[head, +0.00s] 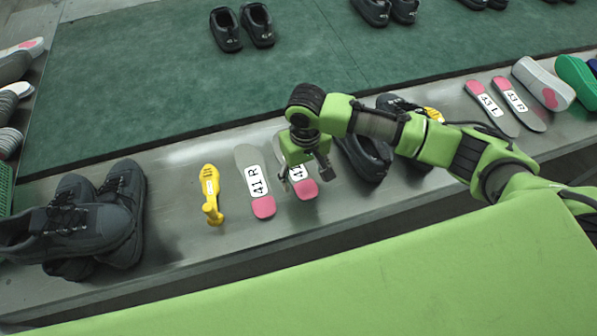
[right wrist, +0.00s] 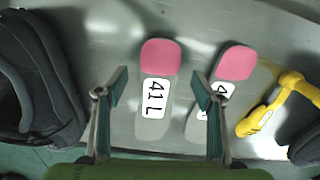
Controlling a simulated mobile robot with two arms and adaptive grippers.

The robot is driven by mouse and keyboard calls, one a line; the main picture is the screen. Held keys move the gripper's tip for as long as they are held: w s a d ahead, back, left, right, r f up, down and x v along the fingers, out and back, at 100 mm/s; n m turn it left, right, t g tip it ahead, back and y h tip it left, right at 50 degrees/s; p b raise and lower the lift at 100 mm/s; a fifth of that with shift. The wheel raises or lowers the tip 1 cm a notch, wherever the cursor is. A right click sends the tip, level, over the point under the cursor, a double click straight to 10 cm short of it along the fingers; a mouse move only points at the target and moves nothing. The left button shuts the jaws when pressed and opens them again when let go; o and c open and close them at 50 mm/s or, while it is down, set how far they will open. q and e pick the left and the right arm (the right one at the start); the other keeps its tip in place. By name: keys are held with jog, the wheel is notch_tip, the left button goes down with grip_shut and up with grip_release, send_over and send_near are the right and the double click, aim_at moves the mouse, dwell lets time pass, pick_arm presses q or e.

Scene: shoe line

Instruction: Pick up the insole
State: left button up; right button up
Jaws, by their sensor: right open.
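A grey insole with a pink heel and a white label marked 41L (right wrist: 155,95) lies flat on the grey metal bench. In the head view this insole (head: 307,191) is partly hidden under my right gripper (head: 306,176). My right gripper (right wrist: 159,82) is open and empty, with its two fingers on either side of the 41L insole in the wrist view. I cannot tell the exact height above it. A second insole, marked 41R (head: 255,182), lies just to the left; it also shows in the wrist view (right wrist: 235,64). My left gripper is not in view.
A yellow shoe-last tool (head: 210,192) lies left of the insoles. Dark shoes (head: 125,212) stand at the far left, and another dark shoe (head: 366,158) stands close right of the gripper. More insoles (head: 492,107) lie farther right. A green conveyor (head: 170,75) runs behind.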

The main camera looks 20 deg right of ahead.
aim_at(305, 185)
notch_tip(305, 185, down, 3)
jog(key=shift+s+d+f, duration=0.1)
jog(key=c, duration=1.1)
